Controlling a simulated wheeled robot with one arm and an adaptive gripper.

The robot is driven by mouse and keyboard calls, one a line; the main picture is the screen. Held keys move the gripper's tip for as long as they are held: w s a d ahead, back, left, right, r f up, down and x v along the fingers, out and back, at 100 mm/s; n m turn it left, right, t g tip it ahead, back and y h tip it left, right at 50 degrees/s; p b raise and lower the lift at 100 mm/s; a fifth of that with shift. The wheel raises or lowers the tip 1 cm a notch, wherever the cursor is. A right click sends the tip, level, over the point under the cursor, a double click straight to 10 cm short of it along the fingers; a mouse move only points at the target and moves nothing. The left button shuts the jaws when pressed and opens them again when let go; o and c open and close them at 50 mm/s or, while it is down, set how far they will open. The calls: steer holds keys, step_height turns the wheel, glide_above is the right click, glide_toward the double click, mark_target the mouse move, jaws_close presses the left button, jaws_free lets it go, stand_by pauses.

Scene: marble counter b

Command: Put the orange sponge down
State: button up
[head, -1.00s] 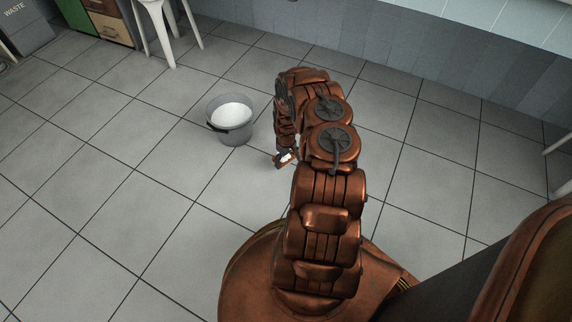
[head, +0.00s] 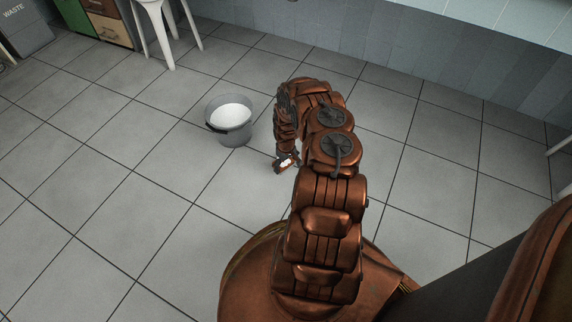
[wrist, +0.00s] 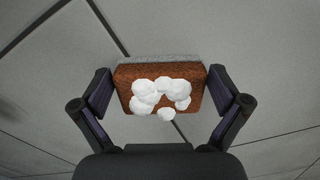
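The orange sponge (wrist: 133,82) is a brown-orange block with a grey layer along its far edge and white foam blobs on its face. My gripper (wrist: 161,78) has a fingertip at each short side of the sponge and is shut on it. In the head view, the sponge (head: 279,165) shows small at the lower end of my arm, over the tiled floor. My gripper there is mostly hidden by my arm. I cannot tell the exact gap between the sponge and the floor.
A grey bucket (head: 236,133) with white contents stands on the floor to the left of my gripper. A white stool (head: 166,25), a drawer cabinet (head: 108,22) and a waste bin (head: 24,28) are at the back left. The tiled floor (head: 130,190) at left is clear.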

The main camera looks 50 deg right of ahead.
steer(key=shift+r, duration=0.1)
step_height(320, 180, up, 12)
steer(key=p, duration=0.5)
step_height(320, 180, up, 11)
steer(key=g, duration=0.1)
glide_above(286, 164)
steer(key=a, duration=0.3)
steer(key=s+a+r+g, duration=0.1)
steer(key=a+r, duration=0.4)
steer(key=r, duration=0.4)
steer(key=s+a+r, duration=0.1)
steer(key=a+r, duration=0.4)
steer(key=r, duration=0.3)
steer(key=s+a+r, duration=1.3)
steer(key=a+r, duration=0.2)
steer(key=a, duration=0.1)
steer(key=s+a+r+g, duration=0.1)
steer(key=s+a+r, duration=0.1)
steer(key=s+a, duration=0.2)
steer(key=s+a+r+n, duration=0.1)
steer(key=s+a, duration=0.3)
steer(key=s, duration=0.7)
steer(key=shift+a+r+g, duration=0.2)
steer(key=shift+r+g, duration=0.2)
steer(key=shift+r, duration=0.2)
